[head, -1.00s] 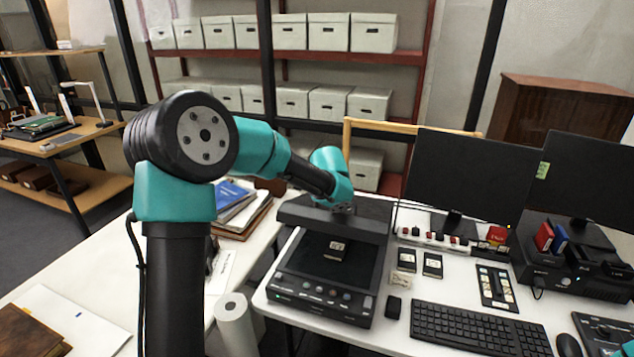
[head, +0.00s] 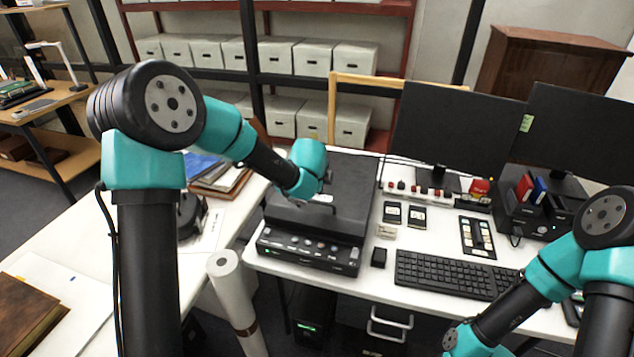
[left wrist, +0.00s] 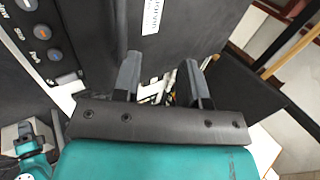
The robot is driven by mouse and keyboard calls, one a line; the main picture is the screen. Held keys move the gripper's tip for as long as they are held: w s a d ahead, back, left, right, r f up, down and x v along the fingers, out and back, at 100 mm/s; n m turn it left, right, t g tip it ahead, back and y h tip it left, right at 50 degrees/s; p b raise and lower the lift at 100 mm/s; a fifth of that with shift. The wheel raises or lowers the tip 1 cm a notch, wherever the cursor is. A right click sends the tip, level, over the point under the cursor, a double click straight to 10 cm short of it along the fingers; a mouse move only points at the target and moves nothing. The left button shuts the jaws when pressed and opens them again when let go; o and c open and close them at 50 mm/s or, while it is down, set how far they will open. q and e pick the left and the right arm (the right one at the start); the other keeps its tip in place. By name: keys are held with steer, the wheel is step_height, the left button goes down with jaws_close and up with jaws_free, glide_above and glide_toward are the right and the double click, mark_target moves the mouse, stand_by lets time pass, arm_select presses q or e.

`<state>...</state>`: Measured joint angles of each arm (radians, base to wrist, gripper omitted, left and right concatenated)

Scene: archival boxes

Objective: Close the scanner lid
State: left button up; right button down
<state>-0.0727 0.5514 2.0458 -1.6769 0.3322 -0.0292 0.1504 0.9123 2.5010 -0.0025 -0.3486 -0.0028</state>
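The scanner (head: 308,250) stands on the white desk, with its row of round buttons along the front panel. Its black lid (head: 346,190) lies down over the bed, and the glass is hidden. I cannot tell whether a thin gap is left under it. My left gripper (head: 330,206) is over the lid, near its front left part. In the left wrist view the two fingers of my left gripper (left wrist: 160,80) are apart with nothing held between them, and the lid's dark surface with a white label (left wrist: 151,16) is close by. My right arm shows at lower right, its fingers out of the picture.
Monitors (head: 455,130), a keyboard (head: 455,273) and small cartridges (head: 392,212) stand right of the scanner. A paper roll (head: 235,295) stands in front, left of it. Books and folders (head: 220,177) lie to its left.

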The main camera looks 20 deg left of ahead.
arm_select(q)
steer(key=shift+r, duration=0.1)
steer(key=v, duration=1.7)
steer(key=shift+s, duration=0.1)
steer(key=s+f+n+g+h, duration=0.1)
steer(key=s+f+n, duration=0.2)
steer(key=f, duration=0.6)
steer(key=s+f+n+g+h, duration=0.1)
steer(key=s+f+n+g, duration=0.15)
steer(key=f, duration=0.65)
steer(key=s+f+n+g+h, duration=0.1)
steer(key=s+f+n+h, duration=0.15)
steer(key=f, duration=0.65)
steer(key=s+a+f+n+g, duration=0.1)
steer(key=s+a+f+n, duration=0.1)
steer(key=s+f+n, duration=1)
steer(key=s+f, duration=0.3)
steer(key=f, duration=0.1)
steer(key=shift+f+y, duration=0.35)
steer(key=shift+f, duration=0.05)
